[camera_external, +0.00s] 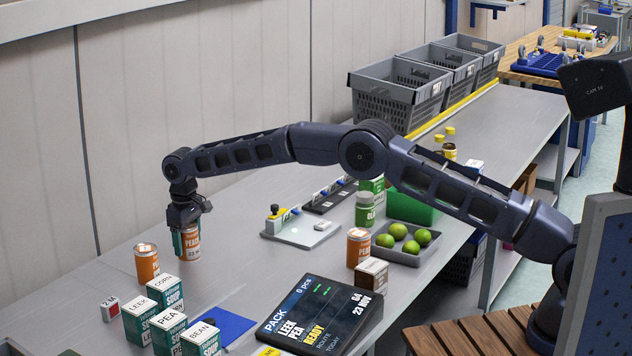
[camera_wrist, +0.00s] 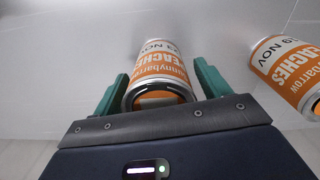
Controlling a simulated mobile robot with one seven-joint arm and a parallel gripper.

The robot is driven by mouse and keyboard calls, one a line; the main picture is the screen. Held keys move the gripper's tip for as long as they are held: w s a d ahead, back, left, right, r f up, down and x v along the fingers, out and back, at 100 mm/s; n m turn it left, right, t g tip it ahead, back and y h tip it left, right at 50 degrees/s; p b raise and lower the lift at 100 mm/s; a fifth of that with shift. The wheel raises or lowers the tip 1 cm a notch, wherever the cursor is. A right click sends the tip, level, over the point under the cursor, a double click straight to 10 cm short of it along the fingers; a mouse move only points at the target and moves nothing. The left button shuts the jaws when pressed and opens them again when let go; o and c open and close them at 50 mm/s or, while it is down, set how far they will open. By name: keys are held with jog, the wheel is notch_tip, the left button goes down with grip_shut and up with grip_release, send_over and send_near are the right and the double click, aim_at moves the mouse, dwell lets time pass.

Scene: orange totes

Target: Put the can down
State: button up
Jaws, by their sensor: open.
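An orange and white peaches can (camera_external: 192,246) stands upright on the grey bench (camera_external: 235,262) at the left, below my wrist. It also shows in the wrist view (camera_wrist: 158,62), between the two green fingers. My gripper (camera_external: 187,236) is open around this can, with a finger on either side; in the wrist view (camera_wrist: 161,80) a narrow gap shows beside the can. The can's base appears to rest on the bench.
A second peaches can (camera_external: 147,262) stands close by, to the right in the wrist view (camera_wrist: 290,72). Several soup boxes (camera_external: 168,330), a blue mat (camera_external: 222,325) and a display (camera_external: 318,312) lie nearer the front. A tray of limes (camera_external: 405,257) stands to the right.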

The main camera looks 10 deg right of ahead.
jog(key=shift+r, duration=0.1)
notch_tip(320, 180, up, 12)
jog(key=shift+r, duration=0.1)
dwell(0.4)
